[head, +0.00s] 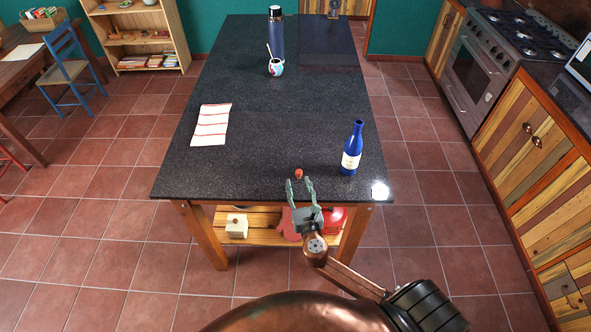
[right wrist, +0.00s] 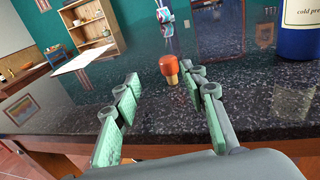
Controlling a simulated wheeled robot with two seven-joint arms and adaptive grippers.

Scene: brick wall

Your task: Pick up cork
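The cork (head: 298,173) stands near the front edge of the dark stone counter (head: 270,120). In the right wrist view the cork (right wrist: 170,69) has a reddish-brown top and a lighter, narrower lower part, and it stands upright. My right gripper (head: 301,186) is open and empty at the counter's front edge, just short of the cork. In the right wrist view its two green-padded fingers (right wrist: 165,92) are spread apart, with the cork beyond them, slightly nearer the right finger. My left gripper is not in view.
A blue bottle with a white label (head: 351,150) stands right of the cork, and also shows in the right wrist view (right wrist: 298,28). A striped cloth (head: 211,124) lies to the left. A painted cup (head: 276,67) and dark flask (head: 276,35) stand farther back.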

